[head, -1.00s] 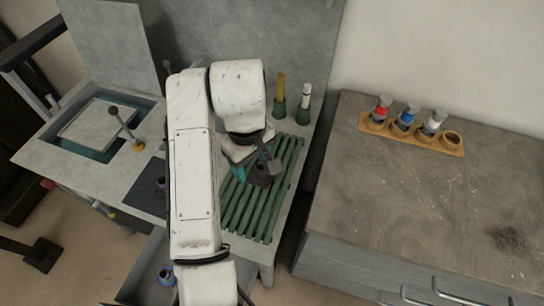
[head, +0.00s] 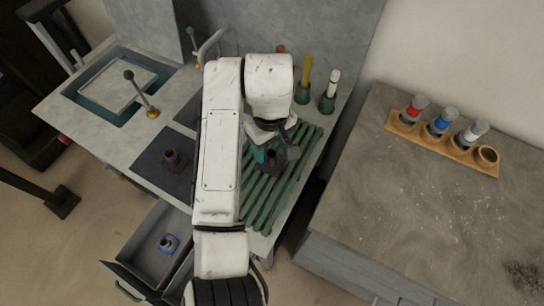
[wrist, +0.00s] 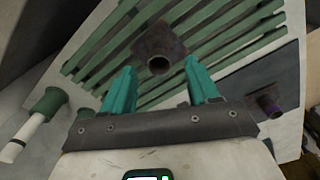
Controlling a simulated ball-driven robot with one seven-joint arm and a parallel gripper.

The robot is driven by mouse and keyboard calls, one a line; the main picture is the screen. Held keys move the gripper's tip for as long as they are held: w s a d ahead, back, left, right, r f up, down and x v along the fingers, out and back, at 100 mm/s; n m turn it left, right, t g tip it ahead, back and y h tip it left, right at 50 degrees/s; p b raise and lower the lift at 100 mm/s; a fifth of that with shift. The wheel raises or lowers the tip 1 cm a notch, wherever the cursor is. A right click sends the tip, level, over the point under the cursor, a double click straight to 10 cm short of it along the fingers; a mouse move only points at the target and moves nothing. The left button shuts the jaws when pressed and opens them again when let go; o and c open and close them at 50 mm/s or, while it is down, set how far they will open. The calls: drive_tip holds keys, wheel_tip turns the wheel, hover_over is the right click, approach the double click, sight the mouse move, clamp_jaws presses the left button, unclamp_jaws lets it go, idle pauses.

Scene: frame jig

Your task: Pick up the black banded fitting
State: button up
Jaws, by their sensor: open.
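A dark fitting with a square flange and a round tube (wrist: 160,48) lies on the green slatted rack. It also shows in the head view (head: 270,163), partly hidden by my gripper. No band colour other than dark shows on it. My gripper (wrist: 160,76) is open and empty, its teal fingers pointing toward this fitting with a gap left between. A second dark fitting with a purple band (head: 176,160) stands on the dark mat left of my arm; it also shows in the wrist view (wrist: 268,104).
The slatted rack (head: 262,213) lies on the grey bench. Green holders with a yellow rod (head: 305,76) and a white rod (head: 331,88) stand behind it. A wooden tray (head: 405,128) with red, blue and white-banded pieces and an empty hole sits on the right counter.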

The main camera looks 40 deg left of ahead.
sight(272, 153)
wheel_tip(272, 153, down, 4)
drive_tip(key=shift+f, duration=0.1)
drive_tip(key=shift+c, duration=0.2)
clamp_jaws()
idle(0.4)
